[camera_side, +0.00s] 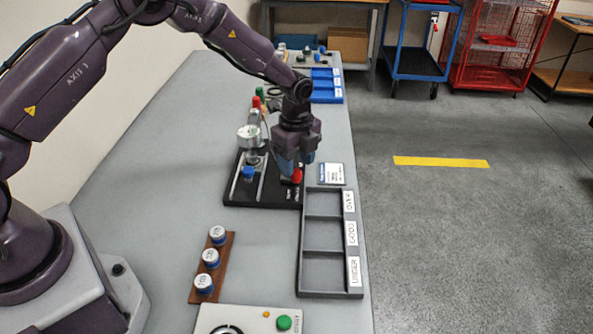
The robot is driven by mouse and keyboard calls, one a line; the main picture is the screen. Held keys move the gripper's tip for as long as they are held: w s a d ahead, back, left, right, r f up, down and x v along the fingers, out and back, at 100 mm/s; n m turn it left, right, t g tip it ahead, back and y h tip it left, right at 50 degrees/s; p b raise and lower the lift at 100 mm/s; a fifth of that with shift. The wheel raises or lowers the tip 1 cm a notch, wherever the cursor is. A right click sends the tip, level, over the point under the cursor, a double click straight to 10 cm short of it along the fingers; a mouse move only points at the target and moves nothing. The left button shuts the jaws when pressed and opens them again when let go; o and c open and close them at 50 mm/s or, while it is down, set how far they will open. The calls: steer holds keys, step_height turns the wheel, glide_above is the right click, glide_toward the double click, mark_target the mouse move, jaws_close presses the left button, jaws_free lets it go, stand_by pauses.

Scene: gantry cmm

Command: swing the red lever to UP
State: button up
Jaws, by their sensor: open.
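The red lever (297,175) shows as a small red tip at the right end of a black fixture (235,193) on the grey bench. My gripper (295,167) is right above and at the lever, pointing down. Its blue-tipped fingers partly hide the lever, and I cannot tell whether they touch it. The gripper is open. Small white marks lie on the fixture below the lever, too small to read, so the lever's position against UP cannot be told.
A dial gauge (249,134) and a blue knob (248,173) stand on the fixture, left of my gripper. A grey tray (302,265) marked OVER, GOOD and UNDER lies in front. A brown rack (222,268) holds capped cylinders. The left bench surface is clear.

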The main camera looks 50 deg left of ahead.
mark_target(297, 170)
steer(key=shift+f, duration=1.6)
steer(key=c, duration=0.9)
steer(key=shift+c, duration=0.2)
